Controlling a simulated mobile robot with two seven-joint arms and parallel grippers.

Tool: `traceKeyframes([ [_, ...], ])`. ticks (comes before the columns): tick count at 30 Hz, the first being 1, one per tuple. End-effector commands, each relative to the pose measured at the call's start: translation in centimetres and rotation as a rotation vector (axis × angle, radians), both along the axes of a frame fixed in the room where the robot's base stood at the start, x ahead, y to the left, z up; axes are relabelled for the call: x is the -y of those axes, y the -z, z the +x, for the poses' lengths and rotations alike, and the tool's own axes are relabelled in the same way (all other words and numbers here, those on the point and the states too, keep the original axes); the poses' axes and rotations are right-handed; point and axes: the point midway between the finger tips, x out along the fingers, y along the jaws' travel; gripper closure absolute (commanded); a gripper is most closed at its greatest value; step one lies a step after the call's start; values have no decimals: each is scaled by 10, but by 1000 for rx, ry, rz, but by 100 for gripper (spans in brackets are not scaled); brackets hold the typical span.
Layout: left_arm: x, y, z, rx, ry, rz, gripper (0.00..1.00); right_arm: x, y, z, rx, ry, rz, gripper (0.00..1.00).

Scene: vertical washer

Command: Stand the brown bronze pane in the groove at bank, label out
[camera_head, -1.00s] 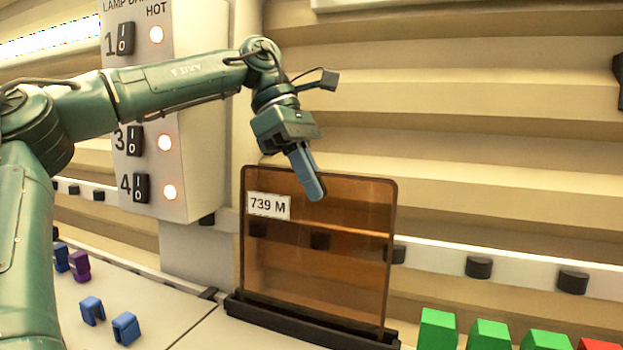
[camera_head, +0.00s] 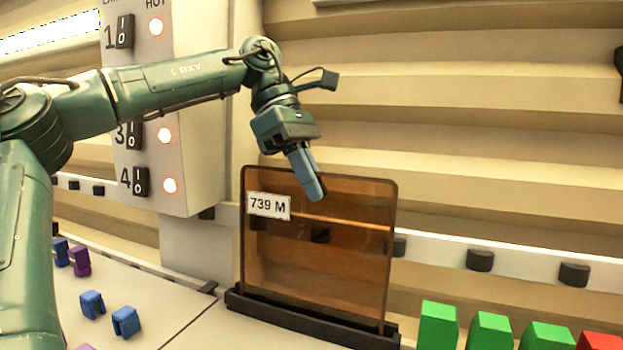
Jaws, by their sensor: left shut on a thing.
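The brown bronze pane (camera_head: 315,260) is see-through and stands upright with its white "739 M" label (camera_head: 268,206) facing me. Its lower edge meets the long black grooved base (camera_head: 300,317); I cannot tell how deep it sits in the groove. My left gripper (camera_head: 312,190) is shut on the pane's top edge, left of its middle. One finger shows in front of the pane; the other is hidden behind it. My right gripper is out of view.
Several green blocks (camera_head: 438,326) and a red one stand to the right of the base. Blue clips (camera_head: 126,321) and purple ones lie at the left. A lamp panel (camera_head: 190,110) rises behind my left arm. A white rail with black knobs (camera_head: 480,260) runs behind the pane.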

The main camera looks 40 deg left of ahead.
Motion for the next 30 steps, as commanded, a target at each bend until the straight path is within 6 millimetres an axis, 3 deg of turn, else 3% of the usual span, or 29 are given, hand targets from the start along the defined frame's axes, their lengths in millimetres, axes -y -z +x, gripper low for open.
traceKeyframes([
  [10,0,0,0,2,0,-1,70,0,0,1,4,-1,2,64],
  [22,0,1,0,-2,0,2,69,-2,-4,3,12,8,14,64],
  [30,0,-56,1,2,-1,2,69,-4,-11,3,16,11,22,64],
])
